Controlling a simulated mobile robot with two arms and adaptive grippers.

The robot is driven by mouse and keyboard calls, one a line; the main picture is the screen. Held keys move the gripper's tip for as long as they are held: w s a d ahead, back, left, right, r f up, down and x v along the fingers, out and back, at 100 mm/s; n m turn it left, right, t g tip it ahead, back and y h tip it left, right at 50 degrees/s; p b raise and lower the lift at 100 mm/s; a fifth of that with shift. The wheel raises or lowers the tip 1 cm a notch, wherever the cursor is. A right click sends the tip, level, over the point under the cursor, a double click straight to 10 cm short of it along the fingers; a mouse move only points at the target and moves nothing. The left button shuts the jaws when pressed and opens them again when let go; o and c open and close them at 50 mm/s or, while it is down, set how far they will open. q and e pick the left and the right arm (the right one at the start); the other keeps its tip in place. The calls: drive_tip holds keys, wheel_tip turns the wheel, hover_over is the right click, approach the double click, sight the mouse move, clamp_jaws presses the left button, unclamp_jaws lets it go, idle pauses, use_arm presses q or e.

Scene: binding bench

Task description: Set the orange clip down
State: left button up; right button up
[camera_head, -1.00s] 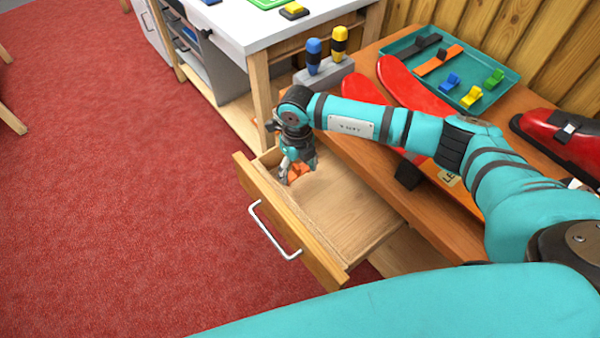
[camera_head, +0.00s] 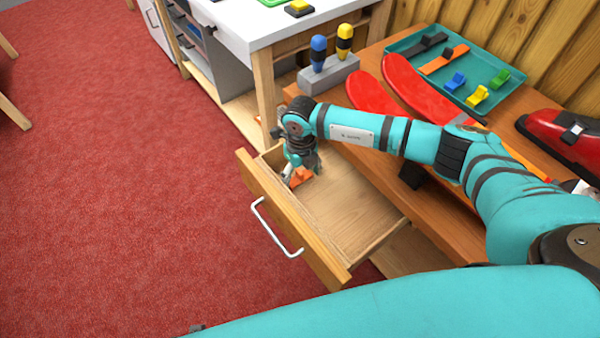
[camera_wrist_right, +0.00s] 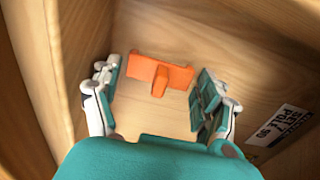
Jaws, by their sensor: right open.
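The orange clip (camera_wrist_right: 160,74) lies on the wooden drawer floor in the right wrist view, between the spread fingers. In the head view the orange clip (camera_head: 300,177) shows at the far left end of the open drawer (camera_head: 350,205), partly behind the fingers. My right gripper (camera_wrist_right: 155,90) is open around the clip, with gaps on both sides. In the head view my right gripper (camera_head: 292,172) points down into the drawer. My left gripper is not in view.
The drawer's front panel (camera_head: 295,225) with its white handle (camera_head: 272,230) is close beside the gripper. A label (camera_wrist_right: 280,125) is in the drawer. A teal tray (camera_head: 400,45) with several clips, red skis (camera_head: 425,92) and a screwdriver holder (camera_head: 328,75) are on the bench.

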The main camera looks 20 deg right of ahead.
drive_tip(key=shift+r, duration=0.3)
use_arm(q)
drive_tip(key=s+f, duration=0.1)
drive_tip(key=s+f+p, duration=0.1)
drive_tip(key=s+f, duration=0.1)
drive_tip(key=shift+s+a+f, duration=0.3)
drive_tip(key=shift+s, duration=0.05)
use_arm(e)
wheel_tip(320, 180, up, 12)
drive_tip(key=shift+f, duration=0.15)
drive_tip(key=shift+d, duration=0.1)
